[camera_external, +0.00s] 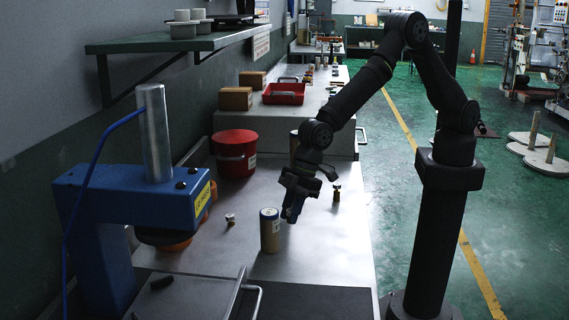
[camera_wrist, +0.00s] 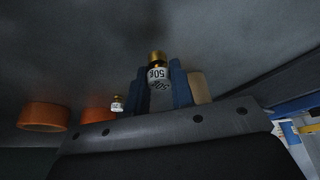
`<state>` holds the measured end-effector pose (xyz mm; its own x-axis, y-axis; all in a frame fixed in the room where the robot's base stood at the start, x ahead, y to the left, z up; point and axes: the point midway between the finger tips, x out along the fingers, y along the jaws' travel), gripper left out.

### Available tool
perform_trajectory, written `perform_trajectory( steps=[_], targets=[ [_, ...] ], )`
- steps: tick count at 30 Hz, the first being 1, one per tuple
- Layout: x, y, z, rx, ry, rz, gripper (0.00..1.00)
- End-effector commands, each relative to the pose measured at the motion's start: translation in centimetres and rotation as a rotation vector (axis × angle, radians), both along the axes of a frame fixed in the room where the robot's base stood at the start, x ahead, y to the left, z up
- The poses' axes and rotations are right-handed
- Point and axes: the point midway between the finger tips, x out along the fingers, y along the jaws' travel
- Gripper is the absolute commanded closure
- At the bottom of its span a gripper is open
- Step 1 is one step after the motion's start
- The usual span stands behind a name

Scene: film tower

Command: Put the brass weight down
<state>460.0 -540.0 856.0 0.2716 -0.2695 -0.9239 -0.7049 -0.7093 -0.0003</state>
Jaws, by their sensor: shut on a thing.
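The brass weight (camera_wrist: 157,70), with a brass top and a white "50g" label, sits between the two blue fingers of my gripper (camera_wrist: 164,88) in the wrist view. My gripper is shut on it. In the external view my gripper (camera_external: 291,212) points down low over the metal bench (camera_external: 315,250), just right of a cardboard tube (camera_external: 270,232). The held weight is not clear there, and I cannot tell whether it touches the bench. Another small brass-topped weight (camera_external: 336,193) stands on the bench to the right. A further small one (camera_external: 230,219) stands left of the tube.
The tube (camera_wrist: 200,88) is close beside my right finger in the wrist view. Orange rolls (camera_wrist: 43,117) lie to the left. A blue press (camera_external: 135,195) fills the bench's left side. A red tub (camera_external: 235,155) stands behind. The front right bench area is clear.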

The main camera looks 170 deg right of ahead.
Motion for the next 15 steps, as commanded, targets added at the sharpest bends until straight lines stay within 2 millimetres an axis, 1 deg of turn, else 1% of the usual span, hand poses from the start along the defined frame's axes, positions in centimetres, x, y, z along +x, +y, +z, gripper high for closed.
perform_trajectory(
  steps=[1,6,9,11,13,15],
  targets=[
    [0.1,-0.1,1.3,-0.005,-0.004,0.0,1.0],
    [0.0,-0.1,4.7,-0.003,-0.003,0.001,1.0],
    [0.0,-0.1,6.4,-0.003,-0.001,0.001,1.0],
    [-0.1,-0.3,7.1,-0.003,-0.001,-0.005,1.0],
    [-0.5,-1.3,7.6,-0.001,0.0,-0.026,1.0],
    [-1.3,-3.0,7.9,-0.001,-0.001,-0.065,1.0]
  ],
)
